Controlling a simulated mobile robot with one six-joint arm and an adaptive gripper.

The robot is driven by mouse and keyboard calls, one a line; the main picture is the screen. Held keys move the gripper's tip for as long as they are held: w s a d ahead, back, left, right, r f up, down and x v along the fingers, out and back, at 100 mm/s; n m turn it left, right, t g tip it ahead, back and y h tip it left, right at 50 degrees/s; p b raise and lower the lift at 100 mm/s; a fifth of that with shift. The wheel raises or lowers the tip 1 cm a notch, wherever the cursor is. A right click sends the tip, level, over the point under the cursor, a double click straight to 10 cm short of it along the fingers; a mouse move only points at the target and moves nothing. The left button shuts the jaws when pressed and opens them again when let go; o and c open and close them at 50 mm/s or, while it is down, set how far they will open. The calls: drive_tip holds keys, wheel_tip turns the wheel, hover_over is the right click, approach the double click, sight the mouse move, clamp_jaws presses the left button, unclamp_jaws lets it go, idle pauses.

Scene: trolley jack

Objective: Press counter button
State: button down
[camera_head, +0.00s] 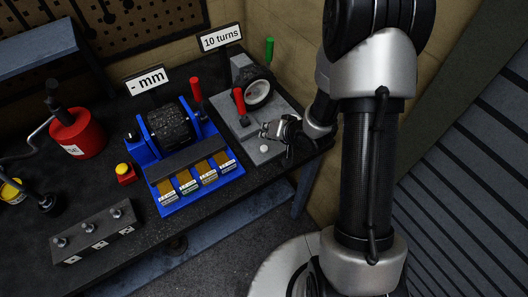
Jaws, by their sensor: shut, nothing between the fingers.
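A grey winding device (238,112) stands at the right end of the bench, under a "10 turns" sign (221,37). A small round white button (264,148) sits on its front plate and could be the counter button; I see no label on it. My gripper (267,130) is shut and empty. In the picture it is just above the white button, and I cannot tell whether it touches the plate. A red box with a yellow button (123,169) stands further left, beside the blue device.
The blue device (190,182) under a "- mm" sign (148,81) is left of the grey one. A red can (78,135) and a dark switch block (97,233) are further left.

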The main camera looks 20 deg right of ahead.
sight(266, 147)
drive_tip(key=shift+f+b, duration=1.1)
drive_tip(key=shift+f, duration=0.85)
drive_tip(key=shift+f, duration=0.45)
drive_tip(key=shift+f+b, duration=0.5)
drive_tip(key=shift+b, duration=0.1)
drive_tip(key=shift+r, duration=0.15)
idle(0.5)
drive_tip(key=shift+r+p, duration=0.8)
drive_tip(key=shift+p, duration=0.15)
wheel_tip(266, 147, up, 5)
drive_tip(key=p, duration=0.4)
drive_tip(key=shift+p, duration=0.35)
